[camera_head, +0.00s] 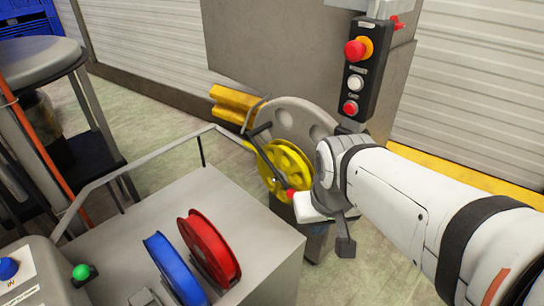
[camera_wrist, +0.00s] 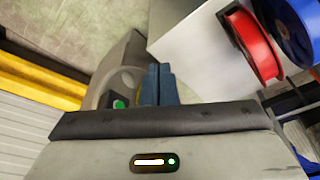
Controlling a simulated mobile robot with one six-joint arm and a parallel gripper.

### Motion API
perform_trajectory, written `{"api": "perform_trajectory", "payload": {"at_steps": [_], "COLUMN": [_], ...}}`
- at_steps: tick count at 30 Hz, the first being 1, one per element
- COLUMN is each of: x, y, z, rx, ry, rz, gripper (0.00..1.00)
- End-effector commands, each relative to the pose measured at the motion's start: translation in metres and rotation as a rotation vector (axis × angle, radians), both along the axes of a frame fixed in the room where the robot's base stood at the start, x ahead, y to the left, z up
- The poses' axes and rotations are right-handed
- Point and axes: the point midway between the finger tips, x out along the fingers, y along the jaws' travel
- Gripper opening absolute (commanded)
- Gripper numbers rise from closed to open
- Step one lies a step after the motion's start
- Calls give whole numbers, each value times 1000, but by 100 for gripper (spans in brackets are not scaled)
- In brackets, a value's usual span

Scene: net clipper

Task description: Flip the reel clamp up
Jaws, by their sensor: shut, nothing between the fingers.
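The yellow reel (camera_head: 286,170) sits upright on the grey round-backed machine. A dark bar with a red tip (camera_head: 291,194) lies slantwise across its face; it looks like the reel clamp, but I cannot be sure. My gripper (camera_wrist: 161,84) has its two blue-grey fingers together and empty in the wrist view. In the head view, my white wrist is just right of the red tip and covers the reel's right side; the fingertips are not clear there. I cannot tell whether they touch the bar.
A grey bench (camera_head: 200,215) at the front holds a red spool (camera_head: 208,248) and a blue spool (camera_head: 172,268). A metal rail (camera_head: 140,165) runs along its far side. A button box (camera_head: 362,72) hangs above my wrist. A round-topped stool (camera_head: 35,62) stands left. Open floor lies between.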

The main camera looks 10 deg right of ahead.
Motion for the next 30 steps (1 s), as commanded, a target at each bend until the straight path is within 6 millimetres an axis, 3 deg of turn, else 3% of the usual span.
{"api": "perform_trajectory", "payload": {"at_steps": [5,8,14,18,22,26,30], "x": [0,1,13,41,79,124,166], "y": [3,0,31,47,47,26,-15], "z": [-11,-34,-93,-123,-150,-180,-218], "rx": [38,135,489,777,1055,1341,1621], "ry": [38,124,397,558,666,723,717], "rz": [-33,-105,-416,-671,-917,-1173,-1427], "gripper": [0,0,0,0,0,0,0]}}
